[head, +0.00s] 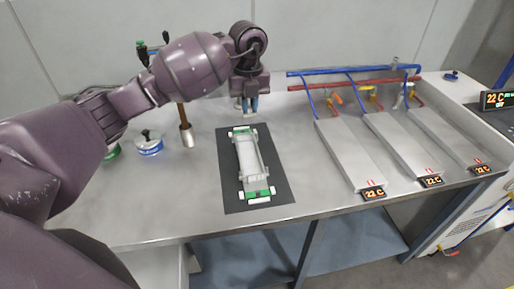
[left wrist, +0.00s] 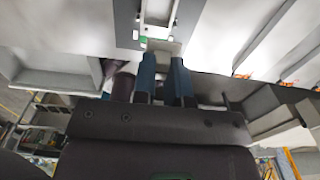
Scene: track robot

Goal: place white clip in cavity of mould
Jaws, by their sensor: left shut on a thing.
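The mould (head: 250,165) is a long pale grey trough with green and white end parts, lying on a dark mat on the steel table. White clips (head: 242,195) show at its near end. My left gripper (head: 250,108) points down just beyond the mould's far end. Its blue fingers also show in the left wrist view (left wrist: 163,75), a small gap apart, with the mould's end (left wrist: 157,32) beyond their tips. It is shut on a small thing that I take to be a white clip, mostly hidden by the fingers. My right gripper is not in view.
The dark mat (head: 280,195) has bare margins around the mould. A wooden-handled tool in a metal holder (head: 187,135) and a blue-white tin (head: 149,144) stand left of it. Several grey plates (head: 350,150) with hoses and displays lie right. The table front is clear.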

